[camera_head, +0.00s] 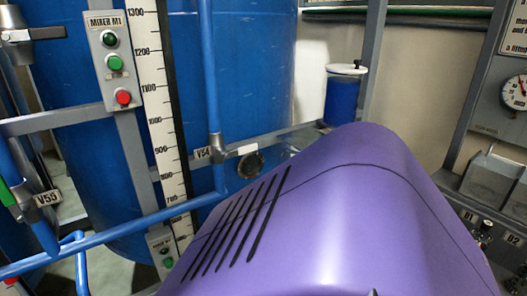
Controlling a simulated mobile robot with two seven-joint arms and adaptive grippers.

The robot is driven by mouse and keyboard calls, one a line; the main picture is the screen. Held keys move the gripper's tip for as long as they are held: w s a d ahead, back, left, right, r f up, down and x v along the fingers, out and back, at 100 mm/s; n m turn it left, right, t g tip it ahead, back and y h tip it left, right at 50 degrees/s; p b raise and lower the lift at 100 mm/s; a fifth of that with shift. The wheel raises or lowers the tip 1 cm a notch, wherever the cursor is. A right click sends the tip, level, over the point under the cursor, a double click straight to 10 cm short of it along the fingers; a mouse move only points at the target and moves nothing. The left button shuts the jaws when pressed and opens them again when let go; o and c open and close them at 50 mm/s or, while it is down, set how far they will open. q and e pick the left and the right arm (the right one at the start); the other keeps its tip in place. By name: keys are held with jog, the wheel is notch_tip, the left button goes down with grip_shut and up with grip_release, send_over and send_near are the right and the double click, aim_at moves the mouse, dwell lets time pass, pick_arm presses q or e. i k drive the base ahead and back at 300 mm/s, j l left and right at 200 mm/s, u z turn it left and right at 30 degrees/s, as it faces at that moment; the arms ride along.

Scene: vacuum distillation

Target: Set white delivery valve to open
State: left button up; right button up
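A valve with a white lever handle (240,152) sits on the blue vertical pipe in the middle of the camera_head view, next to a label reading V54 (203,153). The white lever points right, roughly level and across the pipe. No other white valve handle shows clearly, and no label names a delivery valve. Neither my left nor my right gripper is in view.
A large purple slotted shell, possibly part of me, hides the lower middle and right. Behind are blue tanks (255,60), a level scale (158,100) and a MIXER M1 box (112,62).

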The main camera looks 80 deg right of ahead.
aim_at(254, 147)
jog(key=z, duration=2.45)
